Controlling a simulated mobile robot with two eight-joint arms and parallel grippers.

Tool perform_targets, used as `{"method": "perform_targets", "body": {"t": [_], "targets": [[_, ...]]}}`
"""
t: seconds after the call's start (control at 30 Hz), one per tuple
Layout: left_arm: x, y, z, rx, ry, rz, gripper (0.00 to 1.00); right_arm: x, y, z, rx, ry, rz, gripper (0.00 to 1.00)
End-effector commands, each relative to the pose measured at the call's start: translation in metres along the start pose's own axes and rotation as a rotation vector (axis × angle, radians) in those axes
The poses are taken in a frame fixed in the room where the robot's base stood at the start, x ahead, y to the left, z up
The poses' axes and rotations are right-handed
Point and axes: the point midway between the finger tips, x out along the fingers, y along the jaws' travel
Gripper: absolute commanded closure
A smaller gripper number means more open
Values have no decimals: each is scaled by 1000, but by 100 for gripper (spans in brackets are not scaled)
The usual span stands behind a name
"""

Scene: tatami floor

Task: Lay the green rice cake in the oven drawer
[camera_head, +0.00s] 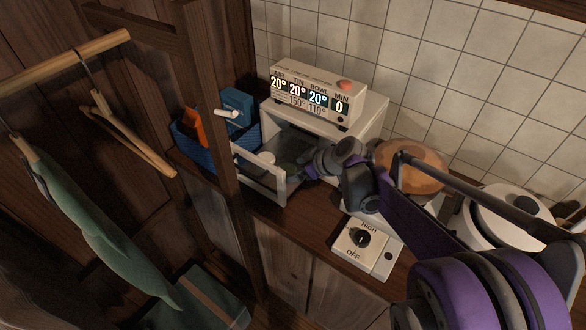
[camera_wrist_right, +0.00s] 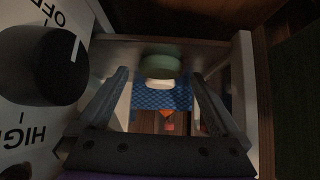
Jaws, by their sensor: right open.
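The oven drawer (camera_head: 266,183) is pulled out below the white oven (camera_head: 372,118), its pale front wall facing me. My right gripper (camera_head: 306,168) is at the drawer's right side. In the right wrist view, my right gripper (camera_wrist_right: 160,78) is open, its two fingers apart. The green rice cake (camera_wrist_right: 161,64) shows there as a round green shape between and just beyond the fingertips, with a pale patch under it. I cannot tell whether it touches the drawer floor. In the head view I cannot clearly make out the rice cake. My left gripper is out of view.
A blue basket (camera_head: 194,150) with an orange item and a blue box stands left of the drawer. A control knob panel (camera_head: 367,250) is in front, right of the drawer. A round wooden lid (camera_head: 412,166) and a white pot (camera_head: 502,218) stand to the right. A wooden post (camera_head: 221,130) stands left.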

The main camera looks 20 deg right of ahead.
Motion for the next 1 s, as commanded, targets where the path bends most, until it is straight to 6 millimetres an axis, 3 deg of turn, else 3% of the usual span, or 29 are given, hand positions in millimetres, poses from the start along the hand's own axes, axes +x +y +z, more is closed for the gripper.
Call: {"method": "perform_targets", "body": {"t": [0.43,0.6,0.77,0.87,1.0], "targets": [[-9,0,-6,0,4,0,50,-90,0,0,3,0,3,0],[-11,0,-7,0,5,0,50,-109,0,0,1,0,1,0],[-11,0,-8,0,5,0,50,-114,-2,1,2,-2,0,0],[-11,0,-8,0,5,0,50,-112,-20,8,27,-37,-8,0],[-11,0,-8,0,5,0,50,-107,-83,43,129,-172,-2,0]]}}
